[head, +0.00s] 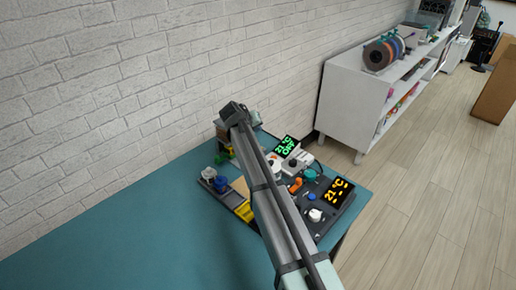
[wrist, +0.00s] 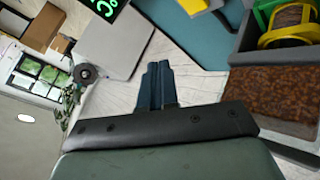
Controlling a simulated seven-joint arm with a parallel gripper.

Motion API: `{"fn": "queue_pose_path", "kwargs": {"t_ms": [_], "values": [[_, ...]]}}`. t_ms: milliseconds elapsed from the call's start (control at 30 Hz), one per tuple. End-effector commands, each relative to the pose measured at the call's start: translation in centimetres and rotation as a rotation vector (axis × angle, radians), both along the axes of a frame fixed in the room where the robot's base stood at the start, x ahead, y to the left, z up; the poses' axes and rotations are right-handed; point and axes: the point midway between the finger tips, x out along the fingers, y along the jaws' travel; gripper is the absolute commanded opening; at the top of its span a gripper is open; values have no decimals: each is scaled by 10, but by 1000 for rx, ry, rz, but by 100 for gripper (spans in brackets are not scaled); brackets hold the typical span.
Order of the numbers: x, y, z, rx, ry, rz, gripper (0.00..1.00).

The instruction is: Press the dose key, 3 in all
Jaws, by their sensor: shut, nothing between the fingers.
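My gripper's two dark fingers (wrist: 158,85) are shut with nothing between them in the wrist view. In the head view my arm crosses over the table and hides the fingers. A dark panel (head: 328,212) at the table's right end carries an orange display (head: 338,191), a white knob (head: 315,215), a blue button (head: 311,197) and a teal knob (head: 310,174). A pale device with a green display (head: 285,147) reading 21 °C OFF stands behind it. I cannot tell which control is the dose key. No finger is seen touching a control.
A dark unit with a blue knob (head: 221,184) and a yellow part (head: 245,211) sit left of my arm. The teal table (head: 130,235) is bare at the left. A brown block (wrist: 275,95) is at the right in the wrist view. White shelves (head: 345,110) stand beyond.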

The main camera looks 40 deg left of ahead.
Motion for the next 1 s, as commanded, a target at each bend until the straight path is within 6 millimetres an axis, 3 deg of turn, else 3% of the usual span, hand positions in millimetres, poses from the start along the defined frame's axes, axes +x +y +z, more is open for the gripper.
{"fn": "queue_pose_path", "kwargs": {"t_ms": [500, 1000], "values": [[0, 0, -56, 0, 1, 1, 0], [0, 0, -66, 0, 0, 0, 0]]}}
